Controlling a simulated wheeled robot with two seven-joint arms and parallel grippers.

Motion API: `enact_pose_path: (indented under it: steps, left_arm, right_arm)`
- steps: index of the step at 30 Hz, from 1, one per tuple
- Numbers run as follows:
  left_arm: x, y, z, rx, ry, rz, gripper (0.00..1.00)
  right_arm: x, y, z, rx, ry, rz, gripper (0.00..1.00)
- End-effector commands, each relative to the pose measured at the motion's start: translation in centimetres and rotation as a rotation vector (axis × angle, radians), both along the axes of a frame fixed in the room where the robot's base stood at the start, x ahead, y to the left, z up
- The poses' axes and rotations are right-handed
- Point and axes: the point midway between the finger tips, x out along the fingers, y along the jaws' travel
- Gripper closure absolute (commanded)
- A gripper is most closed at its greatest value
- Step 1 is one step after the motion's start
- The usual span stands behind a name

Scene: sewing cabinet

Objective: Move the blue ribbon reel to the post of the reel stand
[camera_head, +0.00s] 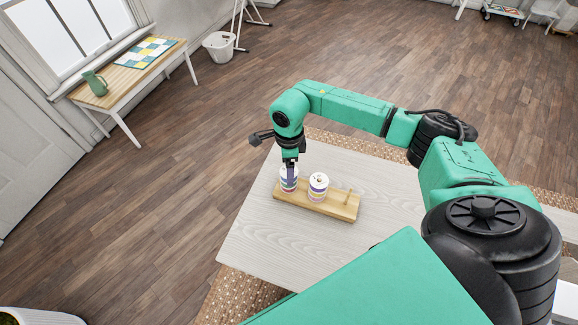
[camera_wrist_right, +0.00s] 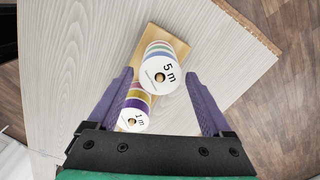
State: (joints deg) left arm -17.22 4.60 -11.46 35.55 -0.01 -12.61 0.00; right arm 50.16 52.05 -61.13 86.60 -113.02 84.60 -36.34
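A wooden reel stand (camera_head: 333,206) lies on the pale table and bears two stacks of ribbon reels. The left stack (camera_head: 288,185) has a white top marked "5 m" (camera_wrist_right: 161,74), with bluish and green bands below. The blue reel appears to be in this stack; its exact edges are unclear. The other stack (camera_head: 318,187), marked "1 m" (camera_wrist_right: 134,121), shows purple and yellow bands. A bare post (camera_head: 348,196) stands at the stand's right end. My right gripper (camera_head: 289,166) points down over the left stack, fingers open (camera_wrist_right: 160,82) on either side of its top. My left gripper is out of view.
The table (camera_head: 262,232) is otherwise clear around the stand. The "1 m" stack stands close beside the "5 m" stack, near one finger in the wrist view. A side bench (camera_head: 128,80) with a green jug is far off at the left.

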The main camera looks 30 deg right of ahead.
Motion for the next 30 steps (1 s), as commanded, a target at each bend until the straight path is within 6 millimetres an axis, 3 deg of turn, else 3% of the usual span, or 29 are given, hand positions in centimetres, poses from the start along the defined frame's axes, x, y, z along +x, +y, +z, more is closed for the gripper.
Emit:
enact_pose_path:
  steps: [11,14,24,30]
  left_arm:
    - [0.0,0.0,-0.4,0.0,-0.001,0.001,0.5]
    - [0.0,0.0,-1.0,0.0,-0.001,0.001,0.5]
    - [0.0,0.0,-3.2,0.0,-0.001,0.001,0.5]
    - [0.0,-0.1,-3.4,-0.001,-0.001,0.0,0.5]
  right_arm:
    - [0.1,0.0,0.9,0.001,-0.003,0.0,0.0]
    - [0.1,0.0,2.9,0.001,-0.006,0.001,0.0]
    - [0.1,0.0,12.5,0.001,-0.005,0.001,0.0]
    - [0.0,0.0,14.5,-0.001,0.0,0.0,0.0]
